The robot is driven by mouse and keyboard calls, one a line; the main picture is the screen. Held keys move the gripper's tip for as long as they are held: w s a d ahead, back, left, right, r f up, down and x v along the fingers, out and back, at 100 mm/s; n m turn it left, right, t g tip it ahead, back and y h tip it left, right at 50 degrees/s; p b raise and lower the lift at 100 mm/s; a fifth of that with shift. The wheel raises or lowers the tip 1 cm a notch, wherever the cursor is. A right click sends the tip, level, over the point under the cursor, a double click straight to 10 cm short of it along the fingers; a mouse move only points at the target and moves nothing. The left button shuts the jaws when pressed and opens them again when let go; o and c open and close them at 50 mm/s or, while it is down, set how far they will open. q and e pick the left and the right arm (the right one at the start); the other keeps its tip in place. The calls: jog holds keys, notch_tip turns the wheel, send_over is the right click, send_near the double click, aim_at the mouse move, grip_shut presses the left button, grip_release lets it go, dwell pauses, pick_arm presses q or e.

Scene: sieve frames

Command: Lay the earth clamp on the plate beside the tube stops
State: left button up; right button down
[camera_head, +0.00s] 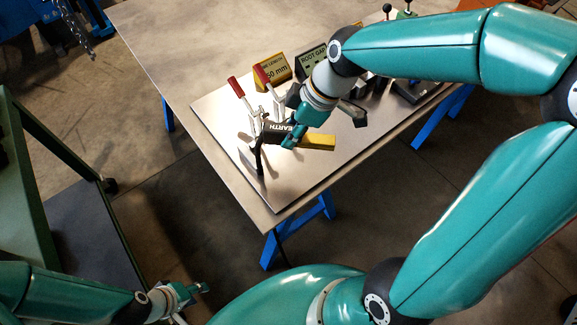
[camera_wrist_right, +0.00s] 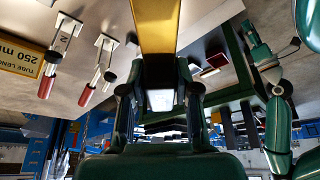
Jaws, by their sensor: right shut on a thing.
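The earth clamp (camera_head: 317,143) has a yellow part and a dark part lettered EARTH. My right gripper (camera_head: 293,137) is shut on it over the front left part of the bare metal plate (camera_head: 295,178). The clamp's yellow part fills the top middle of the right wrist view (camera_wrist_right: 156,25), between the fingers. I cannot tell whether it touches the plate. Two red-handled toggle fixtures (camera_head: 236,87) stand on the plate, just behind the clamp; I cannot make out the tube stops for certain. My left gripper (camera_head: 193,300) is open and empty, low at the left, away from the table.
A yellow tube-length sign (camera_head: 273,72) and a dark root-gap sign (camera_head: 312,60) stand at the plate's back. Dark blocks (camera_head: 412,91) are at its right, partly behind my right arm. The table (camera_head: 178,48) has blue trestles. A green frame (camera_head: 60,150) stands at the left.

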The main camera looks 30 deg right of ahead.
aim_at(316, 138)
notch_tip(316, 138, down, 13)
jog(key=shift+b, duration=0.35)
jog(key=c, duration=0.8)
grip_release()
jog(key=shift+c, duration=0.2)
jog(key=v, duration=1.2)
